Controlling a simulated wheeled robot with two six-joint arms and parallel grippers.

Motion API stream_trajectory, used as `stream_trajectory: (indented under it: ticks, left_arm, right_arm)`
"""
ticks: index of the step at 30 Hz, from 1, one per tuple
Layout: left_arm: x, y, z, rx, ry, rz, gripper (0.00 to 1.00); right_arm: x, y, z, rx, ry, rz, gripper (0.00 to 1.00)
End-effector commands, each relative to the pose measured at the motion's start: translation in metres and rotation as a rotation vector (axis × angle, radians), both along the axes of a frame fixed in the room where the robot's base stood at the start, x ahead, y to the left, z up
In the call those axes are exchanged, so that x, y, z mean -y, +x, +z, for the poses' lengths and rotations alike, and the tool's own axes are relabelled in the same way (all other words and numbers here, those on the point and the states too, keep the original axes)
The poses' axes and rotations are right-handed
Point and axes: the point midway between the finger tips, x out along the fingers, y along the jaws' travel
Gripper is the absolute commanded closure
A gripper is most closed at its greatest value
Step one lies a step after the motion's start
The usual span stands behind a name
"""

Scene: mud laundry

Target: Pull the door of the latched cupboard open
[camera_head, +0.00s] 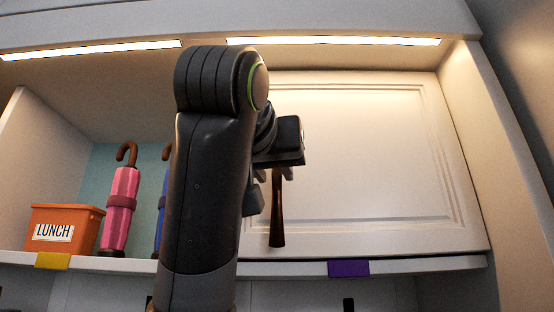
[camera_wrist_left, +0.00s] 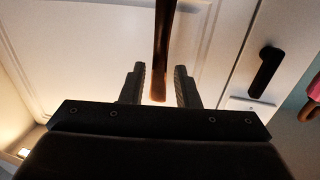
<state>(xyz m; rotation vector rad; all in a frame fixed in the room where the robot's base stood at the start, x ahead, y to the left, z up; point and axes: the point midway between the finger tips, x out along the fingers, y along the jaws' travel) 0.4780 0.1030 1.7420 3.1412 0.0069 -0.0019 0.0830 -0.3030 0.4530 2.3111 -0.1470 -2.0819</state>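The cupboard's pale panelled door (camera_head: 365,150) looks shut in the head view, its left side hidden by my left arm. A brown tapered bar (camera_head: 277,215) hangs upright in front of it; I cannot tell whether it is fixed to the door. The bar also shows in the left wrist view (camera_wrist_left: 163,45). My left gripper (camera_head: 275,174) is at the bar's upper end. In the wrist view its fingers (camera_wrist_left: 160,80) stand on either side of the bar, with pale gaps showing. A black handle (camera_wrist_left: 267,72) is on the pale surface to the right. My right gripper is out of view.
An open compartment at left holds an orange LUNCH bin (camera_head: 66,228), a pink umbrella (camera_head: 119,210) and a partly hidden blue umbrella (camera_head: 161,210). Yellow (camera_head: 52,261) and purple (camera_head: 348,268) tags are on the shelf edge. A side wall (camera_head: 495,150) borders the door at right.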

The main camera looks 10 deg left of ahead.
Motion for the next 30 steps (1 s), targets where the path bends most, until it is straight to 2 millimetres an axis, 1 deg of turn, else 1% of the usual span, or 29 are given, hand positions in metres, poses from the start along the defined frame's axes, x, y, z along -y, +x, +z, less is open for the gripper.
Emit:
stream_trajectory:
  ticks: [1,3,7,11,18,24,25,30]
  left_arm:
    - [0.0,0.004,0.004,0.0,0.0,0.0,0.72]
    - [0.0,0.015,0.002,-0.002,0.0,0.0,0.72]
    - [0.0,0.027,0.001,-0.001,0.0,0.0,0.72]
    - [0.0,0.032,0.0,0.001,0.0,-0.001,0.72]
    - [0.0,0.032,0.0,0.001,0.0,-0.001,0.72]
    - [0.0,0.032,0.0,0.001,0.0,-0.001,0.98]
    - [0.0,0.032,0.0,0.001,0.0,-0.001,1.0]
    - [0.0,0.032,0.0,0.001,0.0,-0.001,1.0]
  right_arm:
    - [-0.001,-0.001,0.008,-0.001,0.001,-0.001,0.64]
    - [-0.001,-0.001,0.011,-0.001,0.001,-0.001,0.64]
    - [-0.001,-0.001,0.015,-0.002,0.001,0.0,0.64]
    - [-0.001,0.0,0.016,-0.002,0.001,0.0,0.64]
    - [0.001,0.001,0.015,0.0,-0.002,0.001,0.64]
    - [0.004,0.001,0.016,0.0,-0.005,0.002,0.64]
    - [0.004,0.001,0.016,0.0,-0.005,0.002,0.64]
    - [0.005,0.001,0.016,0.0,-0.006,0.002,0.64]
